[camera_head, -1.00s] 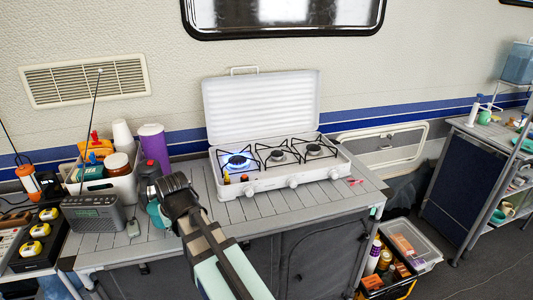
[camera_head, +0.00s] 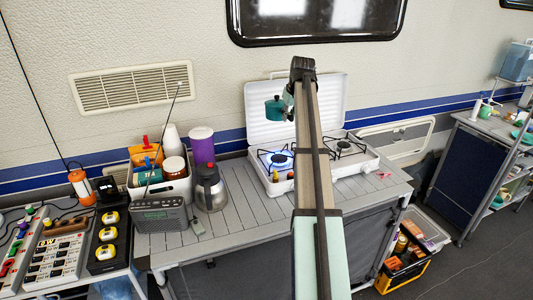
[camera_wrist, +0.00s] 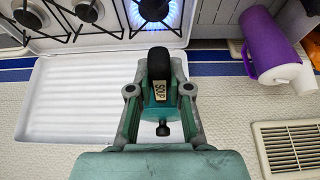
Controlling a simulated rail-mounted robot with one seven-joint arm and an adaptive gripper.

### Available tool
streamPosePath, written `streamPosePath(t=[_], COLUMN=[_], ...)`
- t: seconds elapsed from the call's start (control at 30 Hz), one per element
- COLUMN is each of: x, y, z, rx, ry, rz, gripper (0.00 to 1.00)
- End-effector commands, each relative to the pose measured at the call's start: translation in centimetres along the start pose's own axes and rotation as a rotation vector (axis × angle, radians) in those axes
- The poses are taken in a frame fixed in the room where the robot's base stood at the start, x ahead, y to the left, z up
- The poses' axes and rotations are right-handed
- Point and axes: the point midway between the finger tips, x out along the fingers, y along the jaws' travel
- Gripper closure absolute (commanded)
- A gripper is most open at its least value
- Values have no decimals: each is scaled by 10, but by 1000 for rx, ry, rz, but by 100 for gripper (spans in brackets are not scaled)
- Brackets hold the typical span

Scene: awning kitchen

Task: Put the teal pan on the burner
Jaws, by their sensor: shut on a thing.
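The teal pan (camera_head: 274,109) is raised in front of the stove's open white lid. My gripper (camera_head: 289,99) is at the pan's right side and shut on it; the arm hides the exact grip. In the wrist view my gripper (camera_wrist: 160,92) has a black rounded part between its fingers, with teal beneath; most of the pan is hidden there. The left burner (camera_head: 280,160) is lit with a blue flame, below the pan and apart from it. This burner also shows in the wrist view (camera_wrist: 153,10), with nothing on it.
The stove lid (camera_head: 325,105) stands upright behind the burners. Bare table slats (camera_head: 250,215) lie in front.

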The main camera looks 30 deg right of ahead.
Motion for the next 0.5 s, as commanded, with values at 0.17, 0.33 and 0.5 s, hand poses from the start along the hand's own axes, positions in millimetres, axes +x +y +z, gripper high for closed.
streamPosePath(t=[0.17,0.33,0.5], x=[-5,22,60], y=[23,22,22], z=[-4,10,26], rx=[7,7,8], ry=[1,-1,-1], rz=[3,1,1], gripper=[100,100,100])
